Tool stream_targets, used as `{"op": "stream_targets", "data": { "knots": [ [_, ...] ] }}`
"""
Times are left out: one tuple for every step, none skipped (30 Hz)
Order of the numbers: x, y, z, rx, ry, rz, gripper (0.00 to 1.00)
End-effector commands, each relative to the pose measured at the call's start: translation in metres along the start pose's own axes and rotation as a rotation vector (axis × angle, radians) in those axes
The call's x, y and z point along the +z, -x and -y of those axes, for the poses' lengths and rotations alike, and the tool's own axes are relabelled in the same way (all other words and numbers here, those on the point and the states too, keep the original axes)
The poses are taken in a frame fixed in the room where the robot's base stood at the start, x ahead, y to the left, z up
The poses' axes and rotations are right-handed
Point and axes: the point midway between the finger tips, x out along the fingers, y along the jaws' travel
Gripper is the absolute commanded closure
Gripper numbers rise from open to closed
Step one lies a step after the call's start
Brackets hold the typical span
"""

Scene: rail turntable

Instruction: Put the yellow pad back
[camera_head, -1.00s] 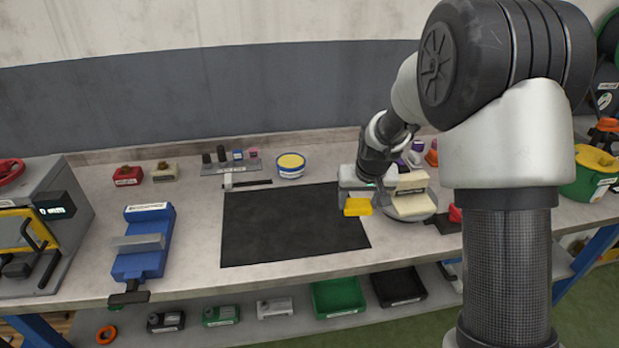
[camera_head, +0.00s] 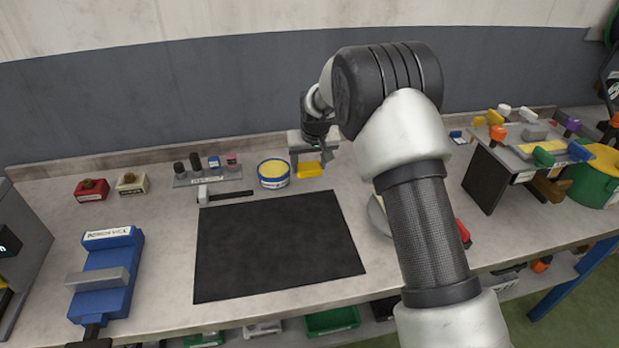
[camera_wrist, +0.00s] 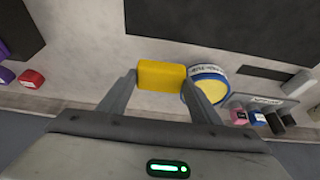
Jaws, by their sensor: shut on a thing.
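The yellow pad (camera_head: 310,170) is held in my gripper (camera_head: 309,160), to the right of a round blue-and-white tub (camera_head: 273,174) with a yellow top. In the wrist view the yellow pad (camera_wrist: 162,76) sits between the two fingertips of my gripper (camera_wrist: 161,84), which are shut on it. The round tub (camera_wrist: 206,86) is close beside the pad there, partly behind a finger. I cannot tell how high the pad is above the bench.
A black mat (camera_head: 278,245) lies in the middle of the bench. A small rack (camera_head: 208,176) with several pegs and a hammer (camera_head: 224,195) are left of the tub. A blue vice (camera_head: 108,275) stands at the left. A raised stand (camera_head: 520,160) with coloured pieces is at the right.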

Motion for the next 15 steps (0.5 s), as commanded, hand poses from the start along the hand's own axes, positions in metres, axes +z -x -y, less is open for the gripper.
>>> {"op": "stream_targets", "data": {
  "knots": [
    [0.003, -0.006, 0.000, 0.000, 0.000, 0.001, 0.60],
    [0.004, -0.009, 0.000, 0.000, 0.000, 0.001, 0.60],
    [0.005, -0.012, 0.000, 0.000, 0.000, 0.000, 0.60],
    [0.005, -0.013, 0.000, 0.000, 0.000, -0.001, 0.60],
    [0.006, -0.015, 0.000, 0.000, 0.000, -0.001, 0.60],
    [0.007, -0.018, 0.000, 0.000, 0.000, -0.001, 0.60],
    [0.008, -0.020, 0.000, 0.000, 0.000, 0.000, 0.60],
    [0.010, -0.024, 0.000, 0.001, 0.000, 0.001, 0.60],
    [0.013, -0.029, -0.001, 0.001, -0.001, 0.002, 0.60],
    [0.015, -0.034, -0.001, 0.001, 0.000, 0.002, 0.60],
    [0.016, -0.038, -0.001, 0.001, 0.000, 0.001, 0.60],
    [0.018, -0.043, -0.001, 0.001, 0.000, 0.002, 0.60],
    [0.020, -0.046, -0.001, 0.001, -0.001, 0.001, 0.60],
    [0.020, -0.048, -0.001, 0.001, 0.000, 0.000, 0.60],
    [0.020, -0.048, -0.001, 0.001, 0.000, -0.002, 0.60]
  ]
}}
